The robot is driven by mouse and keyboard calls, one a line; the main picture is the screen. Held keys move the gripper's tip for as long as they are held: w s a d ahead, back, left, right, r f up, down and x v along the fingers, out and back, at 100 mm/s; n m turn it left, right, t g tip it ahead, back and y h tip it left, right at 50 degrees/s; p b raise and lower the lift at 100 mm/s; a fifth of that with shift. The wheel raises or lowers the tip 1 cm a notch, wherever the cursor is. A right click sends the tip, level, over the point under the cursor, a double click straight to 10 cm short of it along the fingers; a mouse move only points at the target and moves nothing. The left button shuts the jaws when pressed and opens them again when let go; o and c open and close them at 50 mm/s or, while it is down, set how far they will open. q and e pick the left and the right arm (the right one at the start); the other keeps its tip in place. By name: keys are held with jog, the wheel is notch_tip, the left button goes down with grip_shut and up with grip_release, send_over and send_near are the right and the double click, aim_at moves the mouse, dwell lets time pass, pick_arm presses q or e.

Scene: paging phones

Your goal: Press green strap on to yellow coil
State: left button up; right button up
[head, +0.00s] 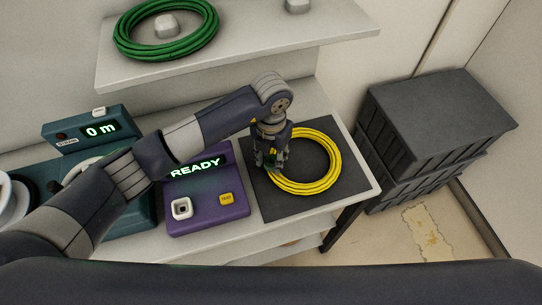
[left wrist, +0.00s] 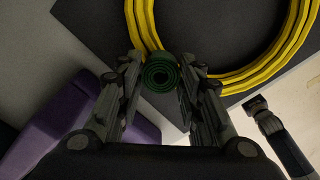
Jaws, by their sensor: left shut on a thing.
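The yellow coil (head: 331,178) lies flat on a dark mat (head: 264,201) at the right end of the bench. It also shows at the top of the left wrist view (left wrist: 276,62). My left gripper (head: 271,161) is at the coil's left side, pointing down. In the left wrist view its fingers (left wrist: 161,78) are shut on the green strap (left wrist: 160,75), a small dark green roll. The strap sits right by the coil's near edge in that view. I cannot tell whether it touches the coil.
A purple device (head: 208,213) reading READY stands left of the mat. A teal device (head: 85,133) reading 0 m is farther left. A green coil (head: 166,50) lies on the shelf (head: 250,47) above. Dark stacked crates (head: 430,125) stand right of the bench.

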aim_at(271, 161)
pick_arm(q)
jog(key=shift+f, duration=0.1)
dwell(0.3)
jog(key=o, duration=0.8)
jog(key=shift+o, duration=0.2)
jog(key=o, duration=0.5)
jog(key=shift+r+p, duration=0.7)
jog(key=shift+r, duration=0.35)
jog(key=shift+r+p, duration=1.45)
jog(key=shift+r, duration=1.05)
